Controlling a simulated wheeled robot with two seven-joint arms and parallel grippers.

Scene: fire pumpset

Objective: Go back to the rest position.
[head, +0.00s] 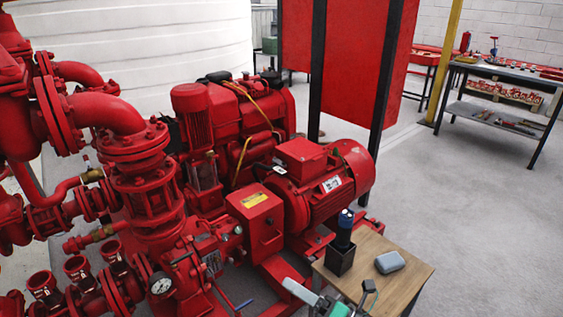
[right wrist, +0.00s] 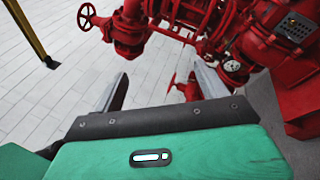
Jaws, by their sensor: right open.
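My right gripper (head: 328,286) is at the bottom edge of the head view, just in front of the small wooden table (head: 412,280). It also shows in the right wrist view (right wrist: 158,78), with its two grey fingers wide apart. Only pale floor and parts of red piping show between and beyond them, so it is empty. My left gripper is in neither view.
A red pumpset with a motor (head: 318,190) and a pressure gauge (head: 161,284) fills the left and middle. On the wooden table are a black holder (head: 340,261) with a dark blue-topped cylinder (head: 345,220) and a grey rounded object (head: 390,262).

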